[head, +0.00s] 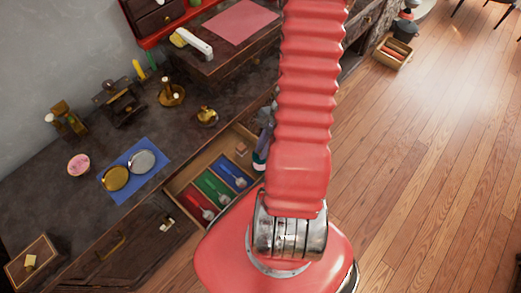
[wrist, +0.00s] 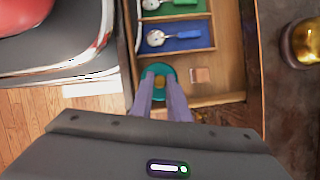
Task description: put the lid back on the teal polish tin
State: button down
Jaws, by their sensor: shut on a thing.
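My gripper (wrist: 160,92) is over the open drawer, shut on a small yellowish knob in the middle of a round teal lid (wrist: 160,70). In the head view my gripper (head: 262,148) is mostly hidden behind my red arm. A little teal (head: 258,167) shows just below it, by the drawer's right end. I cannot tell whether the lid hangs free or touches something beneath it. No separate teal tin body can be made out; the lid and fingers may cover it.
The drawer (head: 176,185) has red, green and blue compartments holding spoon-like tools, and a small wooden block (wrist: 200,75) beside the lid. On the worktop are a blue mat (head: 122,193) with a gold and a silver disc, a pink round pot (head: 78,164) and a brass pot (head: 207,116).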

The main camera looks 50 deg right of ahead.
jog(key=shift+f, duration=3.05)
dwell(0.5)
jog(key=c, duration=1.6)
grip_release()
jog(key=o, duration=0.5)
jog(key=shift+r, duration=0.1)
jog(key=shift+r, duration=3.35)
jog(key=shift+c, duration=0.5)
grip_shut()
